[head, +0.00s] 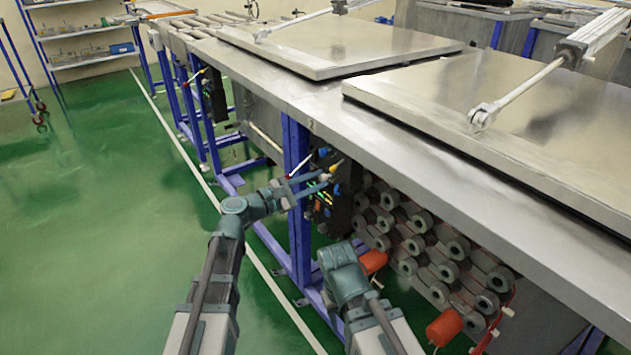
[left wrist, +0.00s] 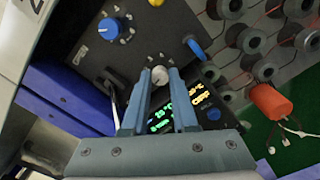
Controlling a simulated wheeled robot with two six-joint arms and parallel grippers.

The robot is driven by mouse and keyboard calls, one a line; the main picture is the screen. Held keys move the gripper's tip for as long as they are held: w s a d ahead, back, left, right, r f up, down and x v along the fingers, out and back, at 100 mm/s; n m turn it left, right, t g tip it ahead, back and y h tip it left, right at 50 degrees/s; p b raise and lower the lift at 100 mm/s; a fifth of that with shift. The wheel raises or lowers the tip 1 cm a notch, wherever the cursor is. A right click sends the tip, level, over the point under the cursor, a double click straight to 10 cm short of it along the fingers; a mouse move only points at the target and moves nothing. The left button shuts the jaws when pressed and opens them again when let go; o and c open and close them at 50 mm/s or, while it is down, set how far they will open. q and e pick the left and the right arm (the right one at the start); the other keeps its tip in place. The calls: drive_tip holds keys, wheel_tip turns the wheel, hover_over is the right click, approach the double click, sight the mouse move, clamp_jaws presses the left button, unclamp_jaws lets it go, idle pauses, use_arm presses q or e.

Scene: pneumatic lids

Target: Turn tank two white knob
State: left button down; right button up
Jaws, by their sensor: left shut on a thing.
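The white knob (left wrist: 159,75) sits on a dark control panel (left wrist: 130,55) in the left wrist view, between the tips of my left gripper (left wrist: 160,80). The gripper is shut on the knob, with one finger on each side. In the head view my left gripper (head: 308,184) reaches the panel (head: 325,208) under the tank's front edge, where the knob itself is small and partly hidden. My right arm shows at the bottom centre of the head view, but its gripper fingers are not visible.
A blue knob (left wrist: 109,28) and a lit display (left wrist: 185,110) are on the panel near the fingers. A blue post (head: 297,200) stands left of the panel. Grey rollers (head: 408,265) and an orange cylinder (head: 445,327) are to its right. Green floor is clear at left.

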use_arm(q)
drive_tip(key=m, duration=0.4)
drive_tip(key=shift+m, duration=0.3)
drive_tip(key=m, duration=1)
drive_tip(key=shift+f+m, duration=0.1)
drive_tip(key=shift+m, duration=2.1)
drive_tip(key=shift+s, duration=0.1)
drive_tip(key=c, duration=0.7)
unclamp_jaws()
